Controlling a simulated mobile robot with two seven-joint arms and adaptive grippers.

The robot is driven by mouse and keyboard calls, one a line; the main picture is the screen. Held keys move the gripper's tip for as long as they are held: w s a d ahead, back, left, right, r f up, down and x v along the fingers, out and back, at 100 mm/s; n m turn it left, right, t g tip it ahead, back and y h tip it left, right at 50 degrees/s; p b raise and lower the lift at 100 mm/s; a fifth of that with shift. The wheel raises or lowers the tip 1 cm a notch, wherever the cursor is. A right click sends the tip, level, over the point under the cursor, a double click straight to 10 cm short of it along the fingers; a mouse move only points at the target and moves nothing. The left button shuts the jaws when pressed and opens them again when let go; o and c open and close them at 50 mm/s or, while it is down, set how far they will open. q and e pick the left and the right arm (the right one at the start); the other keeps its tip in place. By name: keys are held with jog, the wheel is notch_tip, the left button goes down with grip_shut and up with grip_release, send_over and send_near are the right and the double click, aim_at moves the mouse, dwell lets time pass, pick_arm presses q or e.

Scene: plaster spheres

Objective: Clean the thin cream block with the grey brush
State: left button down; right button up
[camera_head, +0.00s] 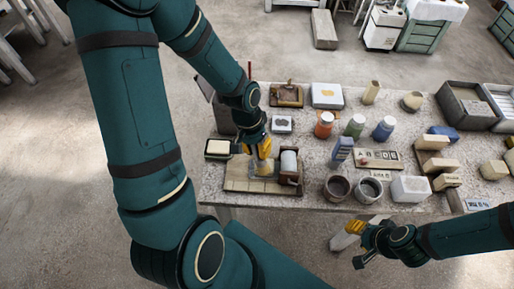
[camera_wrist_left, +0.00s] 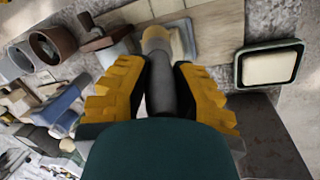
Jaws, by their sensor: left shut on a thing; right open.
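My left gripper (camera_head: 262,150) is shut on the grey brush (camera_wrist_left: 161,88), which has a grey handle and a tan end pointing away from the fingers. The brush's end is over a wooden board (camera_head: 235,184) at the table's left front, beside or over a flat grey-blue piece (camera_wrist_left: 183,38). I cannot tell if it touches. A cream slab (camera_head: 218,147) lies in a dark-rimmed tray left of the gripper; it also shows in the left wrist view (camera_wrist_left: 268,66). I cannot tell if this is the thin cream block. My right gripper (camera_head: 359,243) is open and empty off the table's front edge.
A roller-like white cylinder (camera_head: 289,162) stands at the board's right. More cream blocks (camera_head: 440,165) are at the right. Grey trays (camera_head: 466,105) are at the back right.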

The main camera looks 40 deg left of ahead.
pick_arm(q)
jog(key=shift+w+a, duration=0.45)
jog(key=shift+w, duration=0.25)
jog(key=shift+w+a, duration=0.4)
jog(key=shift+w, duration=0.3)
jog(key=shift+w+a+p, duration=0.3)
jog(key=shift+w+a, duration=0.1)
jog(key=shift+w, duration=0.25)
jog(key=shift+s+d+b, duration=0.1)
jog(key=shift+s+d, duration=0.3)
jog(key=shift+s, duration=0.3)
jog(key=shift+s+d+b, duration=0.15)
jog(key=shift+s+d, duration=0.3)
jog(key=shift+s, duration=0.2)
jog(key=shift+s+d+b, duration=0.1)
jog(key=shift+s+d, duration=0.3)
jog(key=shift+s, duration=0.3)
jog(key=w, duration=0.1)
jog(key=w+a, duration=0.2)
jog(key=w, duration=0.1)
jog(key=shift+a, duration=0.25)
jog(key=shift+p, duration=0.3)
